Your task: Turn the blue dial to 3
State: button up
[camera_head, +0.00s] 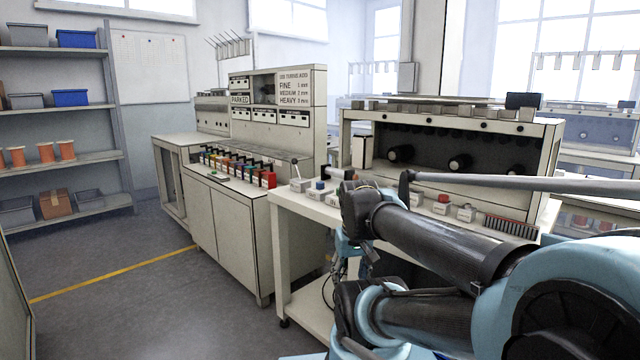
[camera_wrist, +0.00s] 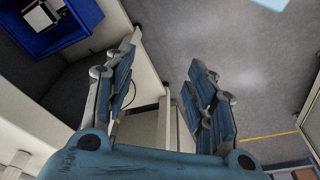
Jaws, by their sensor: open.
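A small blue-topped white block (camera_head: 320,186) stands on the light bench, left of my arm in the head view. It may be the blue dial, but it is too small for me to read any number or pointer. My gripper (camera_wrist: 163,57) is open and empty in the wrist view, its two blue-grey fingers spread wide with floor and a cabinet edge behind them. In the head view my gripper hangs low beside the bench's front, mostly hidden by my arm. No dial shows in the wrist view.
Other small blocks, some red-topped (camera_head: 441,203), sit along the bench (camera_head: 300,207) near a brush (camera_head: 511,226). A cabinet (camera_head: 228,215) with a row of coloured parts stands left. A blue bin (camera_wrist: 75,38) shows in the wrist view. Floor is clear at left.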

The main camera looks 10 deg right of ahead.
jog(key=w+r, duration=1.3)
jog(key=r, duration=0.1)
notch_tip(320, 180, up, 12)
jog(key=r+n+g, duration=0.1)
jog(key=n+g, duration=0.1)
send_over(320, 182)
jog(key=f, duration=1.7)
jog(key=shift+s+f, duration=0.2)
jog(key=shift+c, duration=0.3)
jog(key=shift+a, duration=0.1)
jog(key=c, duration=1)
